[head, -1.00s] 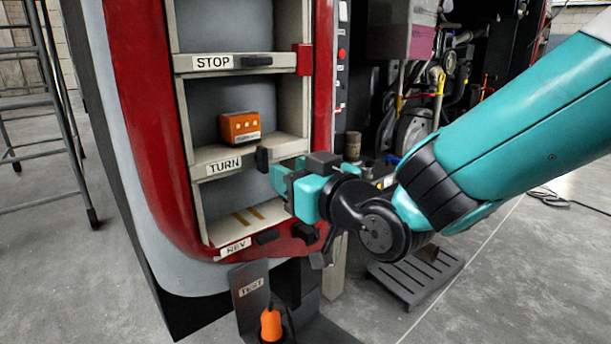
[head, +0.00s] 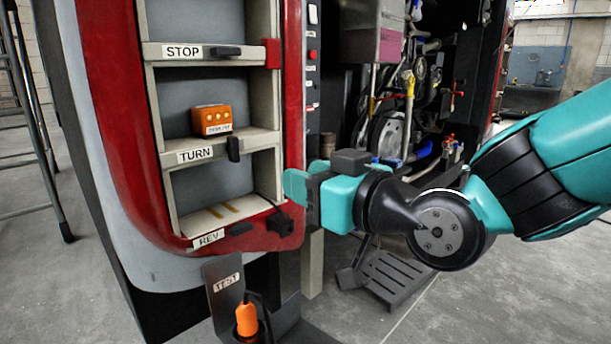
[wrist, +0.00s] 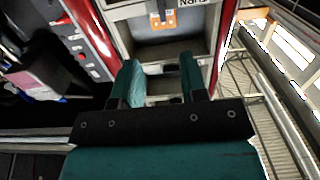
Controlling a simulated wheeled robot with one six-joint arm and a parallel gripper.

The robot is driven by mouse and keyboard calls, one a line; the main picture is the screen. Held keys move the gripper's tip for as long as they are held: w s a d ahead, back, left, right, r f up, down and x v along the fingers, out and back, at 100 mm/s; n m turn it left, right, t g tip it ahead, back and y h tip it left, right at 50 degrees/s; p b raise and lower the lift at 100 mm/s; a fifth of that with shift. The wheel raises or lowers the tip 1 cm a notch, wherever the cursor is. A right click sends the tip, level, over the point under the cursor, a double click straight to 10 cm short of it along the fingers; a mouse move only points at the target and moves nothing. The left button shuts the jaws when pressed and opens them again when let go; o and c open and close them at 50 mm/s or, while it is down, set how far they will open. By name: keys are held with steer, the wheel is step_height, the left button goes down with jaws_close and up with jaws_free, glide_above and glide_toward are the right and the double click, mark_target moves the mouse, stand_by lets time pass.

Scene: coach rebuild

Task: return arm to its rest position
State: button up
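My gripper (head: 298,186) is teal with black parts and hangs in front of the right red edge of the shelf unit, beside the lower shelf. In the wrist view its two teal fingers (wrist: 158,72) stand apart with nothing between them, so it is open and empty. My teal arm comes in from the right side of the head view. An orange box (head: 212,120) with small light marks stands on the TURN shelf, apart from my gripper. It also shows at the top of the wrist view (wrist: 163,20).
The red-framed shelf unit (head: 102,110) has shelves labelled STOP, TURN and REV. An orange-handled tool (head: 246,319) stands at the TEST holder (head: 222,285) below. A slatted step (head: 392,280) lies on the floor under my arm. A ladder (head: 38,140) stands left; machinery fills the back right.

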steer(key=s+d+f+m+g+h, duration=0.1)
steer(key=s+d+f+g+h, duration=0.4)
steer(key=s+d, duration=0.35)
steer(key=s+d+f+m+g+h, duration=0.1)
steer(key=s+d+f+g+h, duration=0.2)
steer(key=s+d+f+g, duration=0.55)
step_height(320, 180, up, 24)
steer(key=s+a+t+p, duration=0.1)
steer(key=a+p, duration=0.1)
steer(key=p, duration=2)
steer(key=shift+r, duration=0.25)
steer(key=shift+s+a, duration=0.1)
